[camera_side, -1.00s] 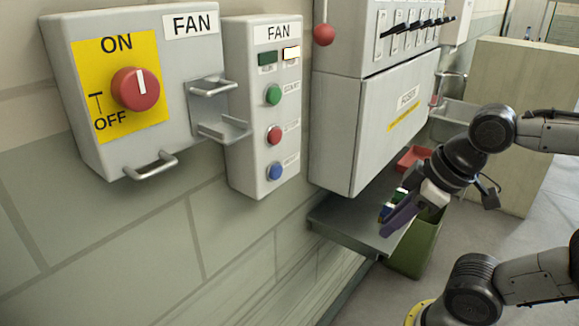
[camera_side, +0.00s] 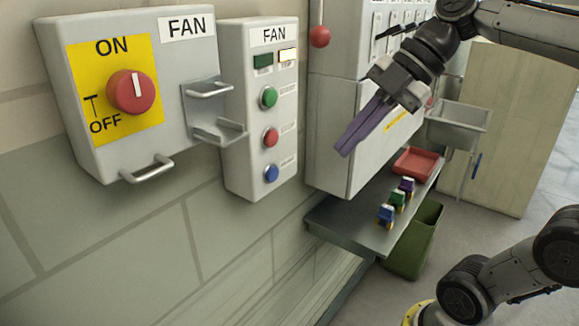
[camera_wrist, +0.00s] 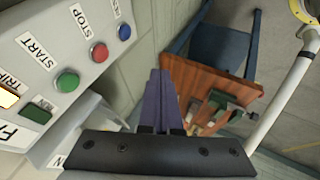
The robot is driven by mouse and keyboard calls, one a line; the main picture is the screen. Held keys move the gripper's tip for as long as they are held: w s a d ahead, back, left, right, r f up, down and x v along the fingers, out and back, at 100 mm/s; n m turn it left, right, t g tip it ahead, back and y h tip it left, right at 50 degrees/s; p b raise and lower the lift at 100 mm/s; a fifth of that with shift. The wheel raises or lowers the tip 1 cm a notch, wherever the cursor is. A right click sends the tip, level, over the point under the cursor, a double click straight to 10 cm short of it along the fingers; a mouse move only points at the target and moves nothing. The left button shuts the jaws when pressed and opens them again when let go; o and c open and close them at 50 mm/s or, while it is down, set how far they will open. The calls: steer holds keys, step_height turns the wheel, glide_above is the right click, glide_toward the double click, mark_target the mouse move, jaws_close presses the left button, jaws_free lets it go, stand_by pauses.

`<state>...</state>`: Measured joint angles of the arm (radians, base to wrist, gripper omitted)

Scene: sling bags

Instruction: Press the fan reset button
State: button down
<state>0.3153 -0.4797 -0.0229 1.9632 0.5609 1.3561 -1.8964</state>
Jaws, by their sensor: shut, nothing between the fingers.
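The fan control box (camera_side: 262,180) hangs on the wall in the side view. It carries a green button (camera_side: 269,97), a red button (camera_side: 270,137) and a blue button (camera_side: 271,173) in a column, with a lit trip lamp (camera_side: 288,55) at the top. In the wrist view the green one is labelled START (camera_wrist: 68,80) and the red one STOP (camera_wrist: 99,52). The blue button (camera_wrist: 124,32) is the far one; its label is cut or unclear. My gripper (camera_side: 345,150) is shut and empty, its purple fingers pointing down-left, right of the box and clear of the buttons.
The FAN switch box (camera_side: 190,60) with a red ON/OFF knob (camera_side: 130,91) and handles is at left. A grey fuse cabinet (camera_side: 335,165) stands behind my gripper. A shelf (camera_side: 345,225) below holds small coloured blocks and a red tray (camera_side: 416,163). A green bin (camera_side: 415,250) stands beneath.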

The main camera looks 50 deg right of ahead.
mark_target(289, 167)
steer(key=shift+w+d+m, duration=0.5)
steer(key=shift+w+d, duration=0.25)
steer(key=shift+d, duration=0.3)
steer(key=shift+w+a+f, duration=0.65)
steer(key=shift+w+f, duration=0.65)
steer(key=shift+w, duration=0.15)
steer(key=shift+w+a+f, duration=0.6)
steer(key=shift+w+f, duration=0.75)
steer(key=shift+w, duration=0.15)
steer(key=shift+w+a+f, duration=0.65)
steer(key=shift+w+f, duration=0.65)
steer(key=shift+w, duration=0.15)
